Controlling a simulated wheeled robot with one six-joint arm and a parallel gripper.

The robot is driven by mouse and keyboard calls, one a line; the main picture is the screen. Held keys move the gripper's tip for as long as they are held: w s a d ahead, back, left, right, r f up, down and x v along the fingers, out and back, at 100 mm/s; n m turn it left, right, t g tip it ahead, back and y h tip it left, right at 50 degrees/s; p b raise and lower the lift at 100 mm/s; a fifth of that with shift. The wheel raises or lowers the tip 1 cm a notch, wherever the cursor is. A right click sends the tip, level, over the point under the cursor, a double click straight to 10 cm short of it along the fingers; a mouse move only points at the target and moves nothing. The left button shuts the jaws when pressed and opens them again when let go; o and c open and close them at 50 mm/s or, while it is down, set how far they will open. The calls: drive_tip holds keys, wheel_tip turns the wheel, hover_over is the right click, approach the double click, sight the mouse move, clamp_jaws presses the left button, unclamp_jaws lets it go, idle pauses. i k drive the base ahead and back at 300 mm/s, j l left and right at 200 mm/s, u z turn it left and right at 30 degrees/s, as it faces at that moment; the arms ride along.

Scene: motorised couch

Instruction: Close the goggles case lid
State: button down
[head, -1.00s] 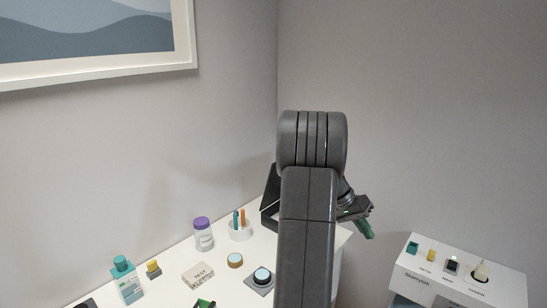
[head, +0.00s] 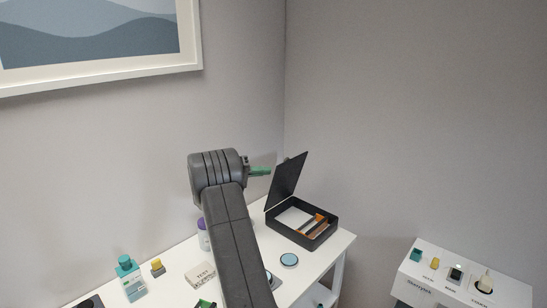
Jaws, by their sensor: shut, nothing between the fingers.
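The goggles case (head: 322,238) is a black open box at the back right corner of the white table. Its black lid (head: 287,182) stands up from the left edge, tilted a little to the right, so the case is open. A white pad and orange-brown items show inside. My gripper (head: 262,171) has green fingertips pointing right and is shut and empty. It is just left of the lid, near its upper part. I cannot tell whether it touches the lid.
On the white table (head: 312,274) a purple-capped jar (head: 203,236) is partly hidden by my arm. A teal-capped bottle (head: 131,281), a yellow-capped item (head: 157,268) and a round blue-topped disc (head: 289,260) stand nearby. A white unit (head: 460,288) stands apart at right.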

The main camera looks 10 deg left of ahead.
sight(286, 173)
drive_tip(key=i+l+u, duration=0.45)
drive_tip(key=l, duration=0.2)
drive_tip(key=l+u, duration=0.2)
drive_tip(key=l, duration=0.15)
